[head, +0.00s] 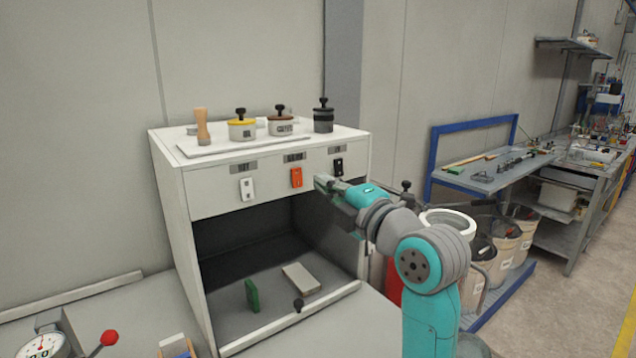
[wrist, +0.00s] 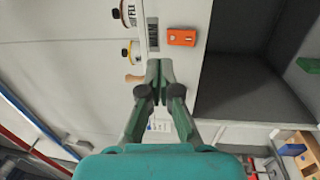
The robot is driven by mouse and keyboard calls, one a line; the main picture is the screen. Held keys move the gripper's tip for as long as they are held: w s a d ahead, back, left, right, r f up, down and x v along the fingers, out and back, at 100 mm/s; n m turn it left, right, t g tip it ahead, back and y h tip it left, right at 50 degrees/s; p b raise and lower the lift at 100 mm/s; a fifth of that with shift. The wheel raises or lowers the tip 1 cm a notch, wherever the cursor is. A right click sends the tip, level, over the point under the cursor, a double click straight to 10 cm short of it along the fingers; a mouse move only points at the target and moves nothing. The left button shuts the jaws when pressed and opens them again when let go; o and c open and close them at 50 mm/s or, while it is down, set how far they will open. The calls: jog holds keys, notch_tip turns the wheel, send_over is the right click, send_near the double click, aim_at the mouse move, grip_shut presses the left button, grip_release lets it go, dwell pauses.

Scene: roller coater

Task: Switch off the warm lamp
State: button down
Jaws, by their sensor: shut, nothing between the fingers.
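A white booth (head: 185,200) has three rocker switches on its front panel: a white one (head: 247,189), an orange one (head: 296,177) and a black one (head: 338,167). The booth's inside looks dim, and no lamp is visible. My gripper (head: 321,183) is shut and empty, in front of the panel, just right of the orange switch in the head view. In the wrist view my fingertips (wrist: 159,66) appear just below the orange switch (wrist: 181,38), apart from it in the picture.
Jars (head: 242,129) and a wooden handle (head: 202,126) stand on the booth's top. A green block (head: 252,295) and a pale slab (head: 301,278) lie inside. A dial gauge (head: 42,343) is at front left. Buckets (head: 503,242) and a workbench (head: 490,175) stand at right.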

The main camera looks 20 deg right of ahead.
jog(key=v, duration=0.6)
jog(key=shift+s+r, duration=0.15)
jog(key=shift+r, duration=0.55)
jog(key=shift+d, duration=0.1)
jog(key=s+f+m+h, duration=0.1)
jog(key=s+f+m, duration=0.2)
jog(key=f, duration=0.8)
jog(key=s+f+m+h, duration=0.2)
jog(key=s+f+m, duration=0.2)
jog(key=f, duration=0.7)
jog(key=s+f+m+g+h, duration=0.1)
jog(key=s+f+m, duration=0.3)
jog(key=f, duration=0.7)
jog(key=shift+m+h, duration=0.5)
jog(key=shift+m, duration=0.9)
jog(key=s+f+m+g, duration=0.1)
jog(key=s+f+m, duration=0.1)
jog(key=s, duration=0.9)
jog(key=s+a+f+m, duration=0.1)
jog(key=s+f+m, duration=0.2)
jog(key=s, duration=0.8)
jog(key=s+a+f+m+g+h, duration=0.1)
jog(key=s+f, duration=0.4)
jog(key=s, duration=0.6)
jog(key=shift+s+f+m+g, duration=0.2)
jog(key=shift+s+m+g, duration=0.1)
jog(key=shift+m, duration=0.6)
